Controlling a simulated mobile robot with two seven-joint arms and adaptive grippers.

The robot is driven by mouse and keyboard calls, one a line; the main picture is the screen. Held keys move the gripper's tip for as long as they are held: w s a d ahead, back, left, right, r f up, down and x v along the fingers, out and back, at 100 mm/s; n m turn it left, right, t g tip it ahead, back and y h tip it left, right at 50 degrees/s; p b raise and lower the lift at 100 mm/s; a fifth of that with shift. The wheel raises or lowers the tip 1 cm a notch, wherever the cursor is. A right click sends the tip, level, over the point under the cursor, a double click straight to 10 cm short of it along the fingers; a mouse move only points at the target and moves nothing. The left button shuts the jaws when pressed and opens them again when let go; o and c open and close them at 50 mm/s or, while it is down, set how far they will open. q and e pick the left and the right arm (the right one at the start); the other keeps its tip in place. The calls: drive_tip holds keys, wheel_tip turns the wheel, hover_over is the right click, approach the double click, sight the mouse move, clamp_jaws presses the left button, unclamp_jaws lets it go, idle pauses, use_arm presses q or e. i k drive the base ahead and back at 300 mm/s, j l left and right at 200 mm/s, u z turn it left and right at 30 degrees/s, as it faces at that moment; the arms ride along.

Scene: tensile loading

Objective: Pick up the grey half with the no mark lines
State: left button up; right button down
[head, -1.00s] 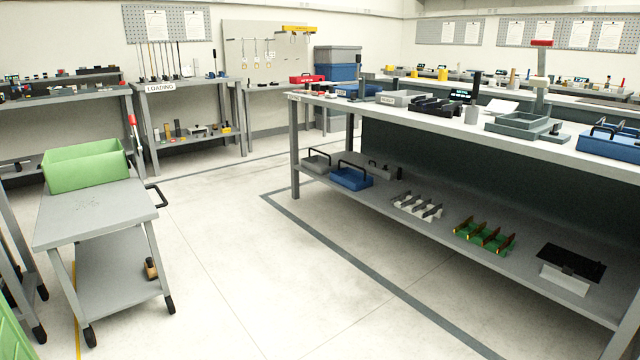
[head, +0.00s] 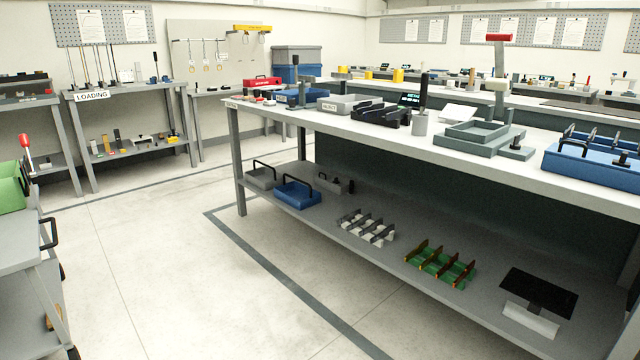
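No grey half can be made out for certain from this distance. Small items lie on the left end of the long workbench (head: 360,125), too small to tell apart. On that bench a grey bin labelled REJECT (head: 342,103), a black tray (head: 383,113) and a grey square fixture (head: 478,133) stand in a row. Neither of my grippers is in the head view.
A grey cart (head: 20,242) with a green bin (head: 10,188) stands at the left edge. The LOADING table (head: 125,91) is at the back left. Blue and grey trays sit on the workbench's lower shelf (head: 330,218). The floor (head: 150,260) between cart and workbench is clear.

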sight(365, 104)
drive_tip(key=i+l+z, duration=0.2)
drive_tip(key=i+l, duration=0.55)
drive_tip(key=i, duration=0.05)
